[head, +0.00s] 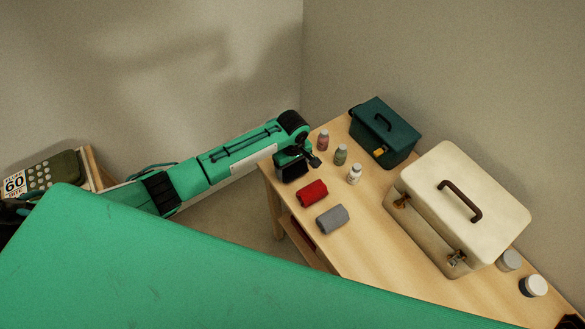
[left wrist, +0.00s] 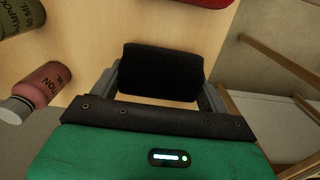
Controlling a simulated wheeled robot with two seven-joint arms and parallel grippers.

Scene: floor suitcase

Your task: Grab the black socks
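The rolled black socks (left wrist: 162,72) lie on the wooden table in the left wrist view, near its edge. My left gripper (left wrist: 162,88) has its two grey fingers set wide apart, one at each end of the roll. I cannot tell whether the fingers touch it. In the head view my left gripper (head: 293,166) points down at the table's near left corner, and dark shapes there make socks and gripper hard to separate. My right gripper is not in view.
A red roll (head: 312,192) and a grey roll (head: 332,219) lie beside the gripper. Small bottles (head: 341,154) stand close behind. A dark green box (head: 384,132), a cream case (head: 455,205) and white-lidded jars (head: 533,286) stand farther right on the table (head: 372,257).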

